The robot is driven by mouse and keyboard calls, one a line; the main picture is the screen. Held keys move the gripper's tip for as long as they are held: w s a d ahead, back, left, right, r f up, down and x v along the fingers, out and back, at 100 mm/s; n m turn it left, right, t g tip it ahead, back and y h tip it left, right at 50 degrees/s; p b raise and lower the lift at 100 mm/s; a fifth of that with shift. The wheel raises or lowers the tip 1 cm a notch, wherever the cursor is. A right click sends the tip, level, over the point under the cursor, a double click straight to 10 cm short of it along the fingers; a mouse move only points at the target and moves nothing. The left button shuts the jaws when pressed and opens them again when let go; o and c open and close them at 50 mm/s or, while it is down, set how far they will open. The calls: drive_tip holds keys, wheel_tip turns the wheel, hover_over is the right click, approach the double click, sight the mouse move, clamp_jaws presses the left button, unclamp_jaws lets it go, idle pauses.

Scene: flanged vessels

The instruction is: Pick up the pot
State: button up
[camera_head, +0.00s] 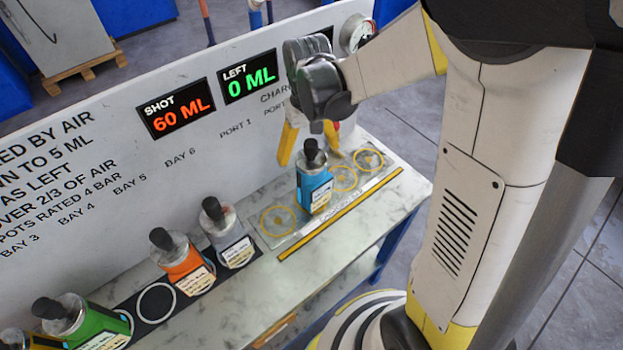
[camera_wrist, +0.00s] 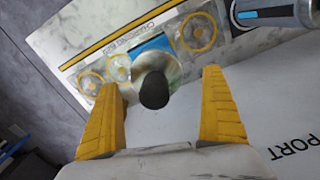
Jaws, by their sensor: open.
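A blue pot (camera_head: 316,187) with a silvery shoulder and black knob stands upright on the plate with yellow rings. It also shows in the wrist view, with its knob (camera_wrist: 154,92) and metal top between my fingers. My gripper (camera_head: 308,150) is open, fingers pointing down around the pot's top; in the wrist view its yellow fingers (camera_wrist: 160,82) stand apart on either side. I cannot tell whether either finger touches the pot. A grey pot (camera_head: 227,233), an orange pot (camera_head: 187,270) and a green pot (camera_head: 92,325) stand in a row to the left.
The ringed plate (camera_head: 285,240) has an empty ring at left and rings at right. An empty ring (camera_head: 156,303) lies between the orange and green pots. A white panel (camera_head: 120,150) with displays reading "SHOT 60 ML" and "LEFT 0 ML" rises behind the bench.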

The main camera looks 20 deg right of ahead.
sight(312, 165)
drive_tip(key=f, duration=0.3)
drive_tip(key=f+b, duration=0.1)
drive_tip(key=shift+s+d+f, duration=0.2)
drive_tip(key=shift+d+f, duration=0.15)
drive_tip(key=shift+f, duration=0.05)
drive_tip(key=shift+s, duration=0.1)
drive_tip(key=shift+c, duration=0.4)
drive_tip(key=c, duration=1.4)
drive_tip(key=shift+r, duration=0.1)
drive_tip(key=shift+c, duration=0.2)
